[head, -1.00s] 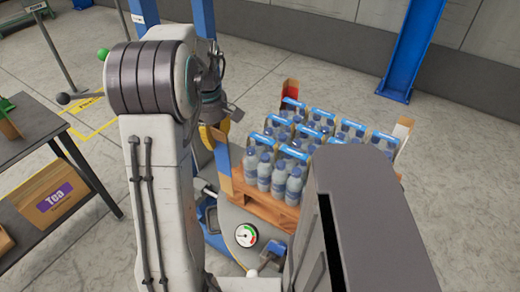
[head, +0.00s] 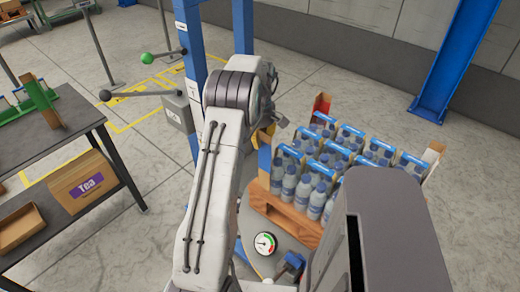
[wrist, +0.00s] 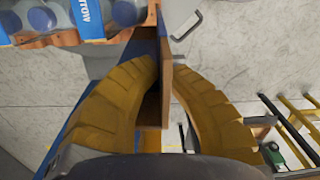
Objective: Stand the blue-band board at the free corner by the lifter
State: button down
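The blue-band board (head: 264,161) stands upright at the near left corner of the loaded pallet (head: 285,214), brown with blue on it. My gripper (head: 267,135) is at its upper part. In the wrist view the board (wrist: 167,85) lies between the two yellow fingers of my gripper (wrist: 163,72), which close in on both faces. The pallet edge shows close beside the board at upper left. The board's foot is hidden, so I cannot tell whether it rests on anything.
Packs of bottles (head: 320,165) fill the pallet. Other boards stand at its corners, one red (head: 321,104) and one pale (head: 434,153). A round grey plate with a gauge (head: 265,243) lies below.

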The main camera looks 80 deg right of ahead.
aim_at(260, 151)
jog(key=shift+f, duration=2.1)
jog(key=c, duration=1.4)
grip_release()
jog(key=r, duration=1.2)
jog(key=shift+d+p, duration=0.25)
jog(key=shift+p, duration=0.15)
jog(key=shift+r, duration=0.2)
